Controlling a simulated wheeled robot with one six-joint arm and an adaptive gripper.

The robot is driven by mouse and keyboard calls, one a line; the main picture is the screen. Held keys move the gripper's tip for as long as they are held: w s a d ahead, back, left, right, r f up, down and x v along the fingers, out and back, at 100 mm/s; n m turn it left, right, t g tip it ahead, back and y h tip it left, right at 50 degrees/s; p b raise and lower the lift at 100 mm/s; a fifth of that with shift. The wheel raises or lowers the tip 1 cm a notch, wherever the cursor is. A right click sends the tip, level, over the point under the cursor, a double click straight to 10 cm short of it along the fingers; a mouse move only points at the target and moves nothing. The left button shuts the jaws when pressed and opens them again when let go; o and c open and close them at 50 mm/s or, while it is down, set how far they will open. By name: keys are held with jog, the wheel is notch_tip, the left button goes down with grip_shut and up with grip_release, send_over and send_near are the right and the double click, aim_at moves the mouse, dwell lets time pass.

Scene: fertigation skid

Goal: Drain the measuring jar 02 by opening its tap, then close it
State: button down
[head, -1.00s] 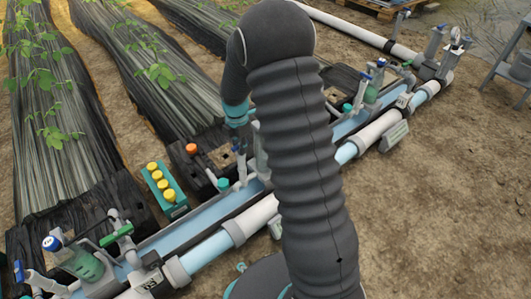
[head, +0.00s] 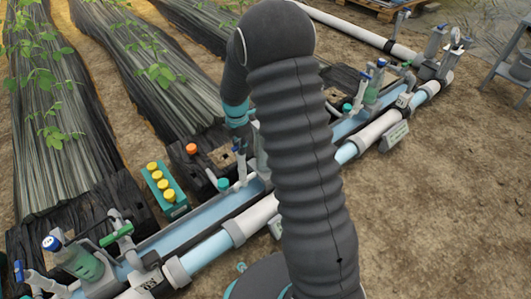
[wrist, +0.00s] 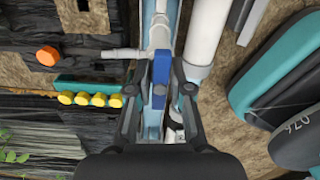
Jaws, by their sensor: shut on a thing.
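My gripper (wrist: 160,84) is shut on a blue tap handle (wrist: 161,66) in the wrist view, one finger on each side of it. The handle lies lengthwise in the picture, over the pale pipework. In the head view the blue handle (head: 238,146) shows as a small patch below my teal-ringed wrist. The jar at this middle station (head: 262,152) is mostly hidden behind my arm; only a pale sliver shows. Its number and liquid level cannot be read.
A jar with green liquid (head: 84,262) stands at the lower left, another (head: 371,92) at the right. A teal box with yellow knobs (head: 166,190) and an orange cap (head: 191,148) are nearby. Blue-and-white pipes run along the skid. Bare soil lies at the right.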

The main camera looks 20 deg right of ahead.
jog(key=m, duration=0.9)
jog(key=shift+m+p, duration=0.3)
jog(key=m, duration=0.9)
jog(key=shift+m, duration=0.4)
jog(key=c, duration=1)
grip_release()
jog(key=shift+c, duration=0.2)
notch_tip(320, 180, up, 10)
jog(key=p, duration=0.7)
